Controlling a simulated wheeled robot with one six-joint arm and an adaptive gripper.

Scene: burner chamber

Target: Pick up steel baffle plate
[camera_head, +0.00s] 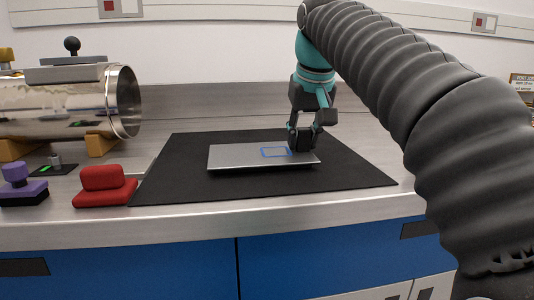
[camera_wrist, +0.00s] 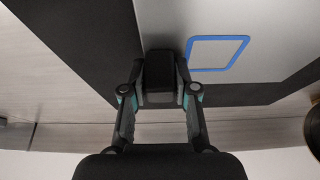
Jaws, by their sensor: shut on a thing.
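The steel baffle plate (camera_head: 237,156) is a flat grey rectangle with a blue square outline on top. It is over the black mat (camera_head: 172,184); a dark strip shows under its front edge, and I cannot tell whether it touches the mat. My gripper (camera_head: 302,142) points down at the plate's right part, beside the blue outline. In the wrist view my gripper (camera_wrist: 159,82) is shut at a dark block by the edge of the plate (camera_wrist: 215,22). The exact contact is hidden by the fingers.
A shiny steel cylinder (camera_head: 60,104) lies on tan supports at the left. A red block (camera_head: 104,186) and a purple-and-black object (camera_head: 22,186) stand at the front left of the steel counter (camera_head: 190,222). The mat around the plate is clear.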

